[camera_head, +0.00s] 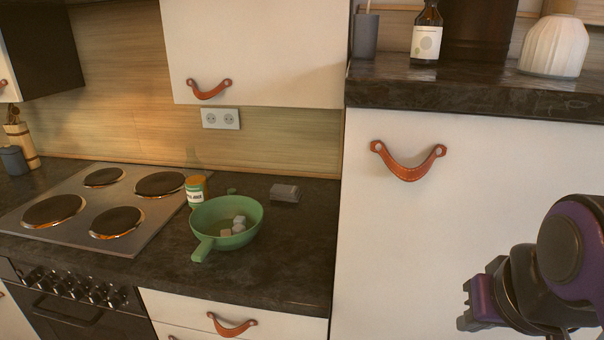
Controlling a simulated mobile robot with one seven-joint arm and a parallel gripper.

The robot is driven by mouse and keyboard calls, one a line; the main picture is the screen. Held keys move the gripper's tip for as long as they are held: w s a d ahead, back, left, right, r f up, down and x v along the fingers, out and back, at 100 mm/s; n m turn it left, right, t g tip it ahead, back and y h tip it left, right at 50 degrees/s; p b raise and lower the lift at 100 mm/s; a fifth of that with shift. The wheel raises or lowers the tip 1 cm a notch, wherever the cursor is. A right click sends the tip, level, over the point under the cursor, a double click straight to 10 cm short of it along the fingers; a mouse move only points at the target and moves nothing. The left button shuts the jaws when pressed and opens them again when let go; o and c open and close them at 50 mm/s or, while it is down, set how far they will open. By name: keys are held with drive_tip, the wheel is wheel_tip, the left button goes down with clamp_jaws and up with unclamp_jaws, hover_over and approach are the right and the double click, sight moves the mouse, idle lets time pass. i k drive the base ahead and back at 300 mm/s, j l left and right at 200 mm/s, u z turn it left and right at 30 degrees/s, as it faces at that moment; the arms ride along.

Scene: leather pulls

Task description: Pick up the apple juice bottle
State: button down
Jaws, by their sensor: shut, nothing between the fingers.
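A small bottle with an orange top and a white label (196,191) stands on the dark counter between the stove and the green pan. Its label seems to end in "juice", so I take it for the apple juice bottle. The pan's rim hides part of its base. My gripper (467,306) is at the lower right, in front of the white cabinet door, well to the right of the bottle. It is shut and empty.
A green pan (204,243) with several pale cubes sits right in front of the bottle. A grey block (285,193) lies to its right. The stove (152,237) is on the left. A tall white cabinet (400,240) rises at the right. A wall cabinet (285,50) hangs above.

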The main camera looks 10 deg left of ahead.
sight(194, 172)
drive_tip(key=u, duration=1.25)
drive_tip(key=i+j+u, duration=0.15)
drive_tip(key=j, duration=0.2)
drive_tip(key=i+j+u, duration=0.1)
drive_tip(key=j, duration=0.25)
drive_tip(key=i+j+u, duration=0.15)
drive_tip(key=j, duration=0.15)
